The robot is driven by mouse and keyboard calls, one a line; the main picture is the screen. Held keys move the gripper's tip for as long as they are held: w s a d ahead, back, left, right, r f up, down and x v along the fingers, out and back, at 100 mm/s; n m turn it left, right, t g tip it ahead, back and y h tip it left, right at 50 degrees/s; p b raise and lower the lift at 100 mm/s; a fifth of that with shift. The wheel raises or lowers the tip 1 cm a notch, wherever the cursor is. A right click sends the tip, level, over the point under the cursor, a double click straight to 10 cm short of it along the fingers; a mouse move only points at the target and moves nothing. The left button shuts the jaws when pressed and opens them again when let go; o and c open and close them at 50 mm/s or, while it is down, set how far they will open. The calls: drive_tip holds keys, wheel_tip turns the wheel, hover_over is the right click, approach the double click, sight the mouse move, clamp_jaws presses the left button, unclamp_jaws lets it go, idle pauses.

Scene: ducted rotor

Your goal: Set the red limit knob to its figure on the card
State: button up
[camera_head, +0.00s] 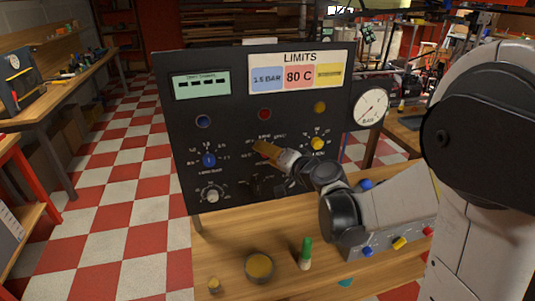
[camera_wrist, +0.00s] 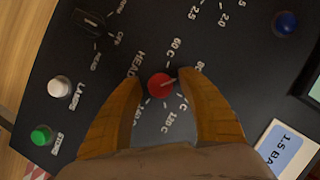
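The red limit knob (camera_wrist: 161,86) is on the dark panel in the wrist view. Its pale pointer line aims right and slightly up, toward a partly hidden label beginning with 8. The marks 60 C and 120 C show around it. My gripper (camera_wrist: 161,80) has its two orange fingers on either side of the knob, with a visible gap at the left finger; contact on the right is unclear. In the head view my gripper (camera_head: 264,150) is at the panel and hides the knob. The LIMITS card (camera_head: 298,73) shows 80 C on its red field.
A blue knob (camera_head: 209,159) and a yellow knob (camera_head: 317,143) flank my gripper on the panel. A white knob (camera_head: 212,194) is lower left. A gauge (camera_head: 370,107) is at right. A green-topped item (camera_head: 305,254) and a round container (camera_head: 259,266) stand on the bench below.

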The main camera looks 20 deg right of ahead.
drive_tip(key=shift+s, duration=0.1)
drive_tip(key=v, duration=1.2)
drive_tip(key=s+a+f+n+g+h, duration=0.1)
drive_tip(key=s+f+n+g+h, duration=0.1)
drive_tip(key=s, duration=0.7)
drive_tip(key=s+a+f+n+g+h, duration=0.2)
drive_tip(key=s+f+n+g, duration=0.2)
drive_tip(key=s, duration=0.5)
drive_tip(key=shift+s+a+n+g+h, duration=0.15)
drive_tip(key=shift+a+n+g+h, duration=0.15)
drive_tip(key=shift+n+g, duration=0.3)
